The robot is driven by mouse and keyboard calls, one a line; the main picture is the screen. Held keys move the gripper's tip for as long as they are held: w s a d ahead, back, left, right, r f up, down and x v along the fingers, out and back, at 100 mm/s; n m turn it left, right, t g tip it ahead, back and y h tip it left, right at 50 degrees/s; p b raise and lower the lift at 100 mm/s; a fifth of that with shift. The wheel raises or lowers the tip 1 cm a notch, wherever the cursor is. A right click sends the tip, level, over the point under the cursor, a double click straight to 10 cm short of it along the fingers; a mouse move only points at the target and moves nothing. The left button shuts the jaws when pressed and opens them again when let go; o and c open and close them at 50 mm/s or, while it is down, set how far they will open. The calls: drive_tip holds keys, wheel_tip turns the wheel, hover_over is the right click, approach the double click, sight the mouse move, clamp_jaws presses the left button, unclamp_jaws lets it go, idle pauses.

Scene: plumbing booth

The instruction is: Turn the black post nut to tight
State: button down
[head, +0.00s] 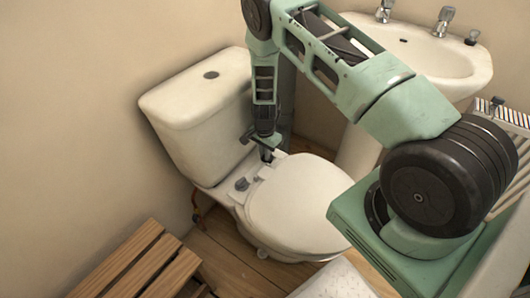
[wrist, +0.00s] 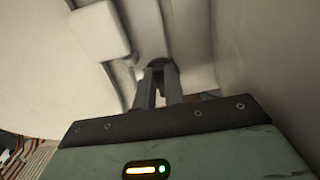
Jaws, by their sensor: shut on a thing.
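My gripper (head: 267,154) points down behind the toilet seat, at the hinge nearer the sink. In the wrist view, its two grey fingers (wrist: 157,78) close on the black post nut (wrist: 161,64), a small dark round piece at their tips. The fingers cover much of the nut, so how far it is turned cannot be told. In the head view the nut is hidden by the fingers. The closed toilet lid (head: 300,205) lies just in front of my gripper.
The cistern (head: 205,110) stands close behind and to the left of my gripper. The sink (head: 425,50) is at the upper right. A slatted wooden bench (head: 135,265) stands at the lower left.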

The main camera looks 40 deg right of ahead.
drive_tip(key=shift+s+a+f, duration=0.1)
drive_tip(key=shift+f, duration=0.05)
drive_tip(key=c, duration=1.5)
unclamp_jaws()
drive_tip(key=shift+o, duration=0.2)
